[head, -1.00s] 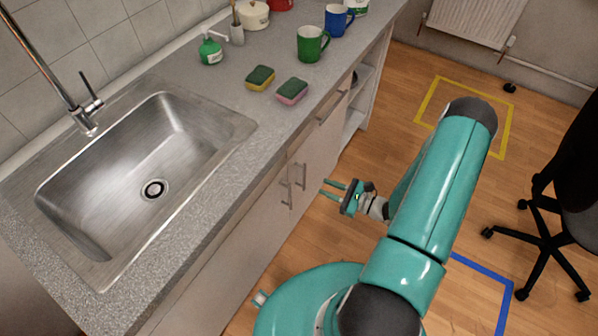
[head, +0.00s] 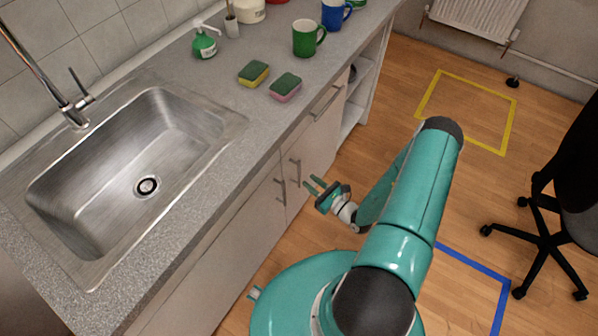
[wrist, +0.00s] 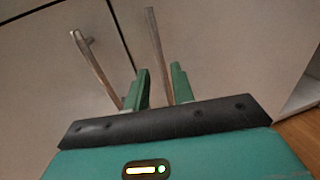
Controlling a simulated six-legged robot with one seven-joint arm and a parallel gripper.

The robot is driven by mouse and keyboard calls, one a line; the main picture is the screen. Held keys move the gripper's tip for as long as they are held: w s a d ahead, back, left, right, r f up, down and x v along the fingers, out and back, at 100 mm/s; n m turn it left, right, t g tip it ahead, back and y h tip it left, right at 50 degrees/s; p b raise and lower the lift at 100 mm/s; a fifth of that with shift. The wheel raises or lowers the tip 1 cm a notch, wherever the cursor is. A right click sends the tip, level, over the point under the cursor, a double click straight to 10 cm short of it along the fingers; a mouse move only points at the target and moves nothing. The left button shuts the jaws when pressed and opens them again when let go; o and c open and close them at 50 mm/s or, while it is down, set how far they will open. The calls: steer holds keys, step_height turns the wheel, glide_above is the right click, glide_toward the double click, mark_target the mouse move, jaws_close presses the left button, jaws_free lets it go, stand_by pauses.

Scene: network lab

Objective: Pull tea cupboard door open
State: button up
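Two pale cupboard doors meet under the counter, each with an upright metal bar handle. The left handle (head: 281,190) and the right handle (head: 295,172) stand close together at the seam. No label shows which door is the tea cupboard's. My gripper (head: 313,183) is open, its fingers pointing at the right door (head: 313,150), just right of the right handle. In the wrist view, the right handle (wrist: 156,45) runs down into the gap between my fingers (wrist: 161,82); contact cannot be told. The left handle (wrist: 95,68) lies outside the left finger. Both doors look closed.
The grey counter (head: 225,110) overhangs the doors, with a sink (head: 130,165), two sponges (head: 270,82), mugs (head: 305,38) and a soap bottle (head: 204,42) on it. An open shelf (head: 357,95) stands right of the doors.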

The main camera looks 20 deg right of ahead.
mark_target(299, 183)
steer(key=x, duration=0.6)
steer(key=shift+w+a, duration=0.1)
steer(key=shift+w, duration=0.25)
jaws_close()
